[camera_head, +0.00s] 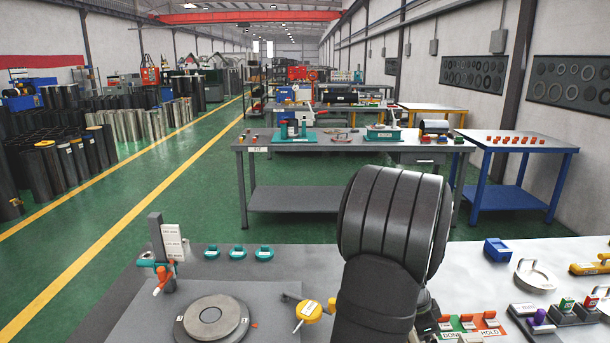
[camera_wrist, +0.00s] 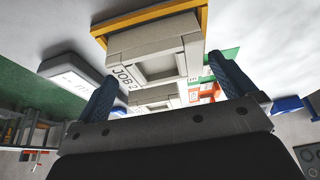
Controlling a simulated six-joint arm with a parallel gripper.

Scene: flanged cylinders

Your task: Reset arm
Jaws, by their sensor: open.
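My gripper (camera_wrist: 166,70) shows in the wrist view with two blue fingers spread wide and nothing clasped between them. Beyond the fingers is a pale block marked "JOB 2" (camera_wrist: 124,48) with a square recess and a yellow edge. I cannot tell how far it is from the fingertips. A round flanged part (camera_head: 235,318) with a dark centre lies at the front left of the bench, on a grey plate (camera_head: 130,325).
A measuring stand (camera_head: 168,245) and teal pieces (camera_head: 237,252) are left of my arm. A yellow round gauge (camera_head: 311,311) is close beside it.

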